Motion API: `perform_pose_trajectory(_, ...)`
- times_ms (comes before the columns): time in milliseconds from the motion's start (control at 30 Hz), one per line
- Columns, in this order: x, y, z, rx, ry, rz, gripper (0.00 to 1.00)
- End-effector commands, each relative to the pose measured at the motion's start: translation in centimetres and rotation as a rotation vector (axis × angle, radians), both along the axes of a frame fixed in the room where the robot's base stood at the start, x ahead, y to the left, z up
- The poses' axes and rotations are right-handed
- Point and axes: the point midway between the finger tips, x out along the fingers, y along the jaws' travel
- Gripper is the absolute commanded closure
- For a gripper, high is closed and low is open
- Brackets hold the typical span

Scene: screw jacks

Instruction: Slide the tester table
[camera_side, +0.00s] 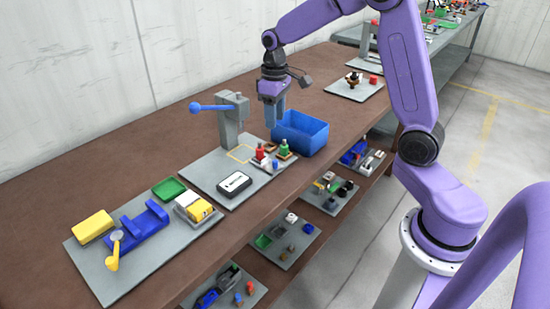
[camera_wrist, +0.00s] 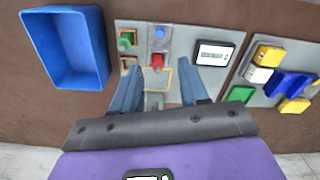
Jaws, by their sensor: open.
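The tester is a grey column (camera_side: 231,122) with a blue-knobbed lever (camera_side: 207,107), standing on a grey base plate (camera_side: 206,172). A yellow outlined square (camera_side: 240,153) lies in front of the column. Beside it is what looks like the tester table (camera_wrist: 166,45), a small light slab with a blue knob (camera_wrist: 160,32). A red screw jack (camera_side: 260,152) is on or at this slab; it also shows in the wrist view (camera_wrist: 157,62). My gripper (camera_side: 273,124) is open and empty, above the plate between column and blue bin. Its fingers (camera_wrist: 160,78) appear either side of the yellow outline in the wrist view.
A blue bin (camera_side: 303,131) stands close right of my gripper. A green jack (camera_side: 283,148) sits beside the red one. A black-framed display (camera_side: 234,184) lies on the plate. A second plate at left holds a blue fixture (camera_side: 139,228) and a yellow block (camera_side: 93,226).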

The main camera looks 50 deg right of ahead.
Motion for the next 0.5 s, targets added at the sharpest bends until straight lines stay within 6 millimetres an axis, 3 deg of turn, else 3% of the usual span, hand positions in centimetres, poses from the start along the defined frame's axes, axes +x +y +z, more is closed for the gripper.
perform_pose_trajectory(500, -0.1, 0.0, -9.9, -0.001, 0.006, 0.0, 0.56)
